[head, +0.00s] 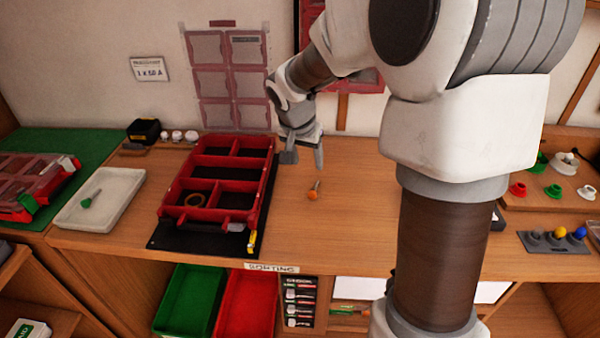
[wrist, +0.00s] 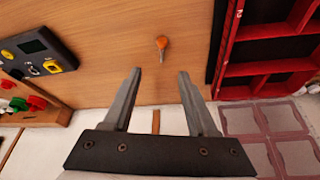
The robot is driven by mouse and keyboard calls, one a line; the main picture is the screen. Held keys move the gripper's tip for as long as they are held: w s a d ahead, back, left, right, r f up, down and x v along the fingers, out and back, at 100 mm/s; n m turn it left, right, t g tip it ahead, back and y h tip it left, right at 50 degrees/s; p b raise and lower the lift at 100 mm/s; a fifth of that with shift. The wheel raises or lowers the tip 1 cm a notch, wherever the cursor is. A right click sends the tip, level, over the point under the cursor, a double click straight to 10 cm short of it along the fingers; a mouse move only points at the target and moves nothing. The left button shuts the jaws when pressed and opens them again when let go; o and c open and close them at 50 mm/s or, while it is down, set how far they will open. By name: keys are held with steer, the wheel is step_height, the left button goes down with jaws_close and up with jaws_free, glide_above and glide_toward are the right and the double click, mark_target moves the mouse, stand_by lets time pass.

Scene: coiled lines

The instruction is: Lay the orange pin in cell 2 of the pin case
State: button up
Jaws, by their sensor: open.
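The orange pin (head: 313,194) lies on the wooden bench top, to the right of the pin case, with its orange head toward the front edge and a thin grey shank behind. The pin also shows in the wrist view (wrist: 161,46), ahead of my fingers and between their lines. My gripper (head: 304,160) is open and empty above the bench, behind the pin; its two fingers show apart in the wrist view (wrist: 159,72). The red pin case (head: 213,218) stands open on a dark mat, with several cells. A ring lies in one front-left cell. I cannot read the cell numbers.
A pale tray (head: 75,222) with a green pin lies left of the case. A grey holder with coloured balls (head: 555,242) and a board of red and green knobs (head: 556,180) are at the right. Bench around the pin is clear.

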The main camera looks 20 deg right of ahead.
steer(key=b, duration=0.1)
glide_toward(314, 190)
step_height(314, 190, down, 3)
steer(key=shift+d+r, duration=0.2)
steer(key=shift+r, duration=0.05)
steer(key=shift+w+x, duration=0.15)
steer(key=shift+x, duration=1.3)
steer(key=shift+w+x, duration=0.2)
steer(key=shift+x, duration=1.25)
steer(key=shift+r, duration=0.1)
jaws_close()
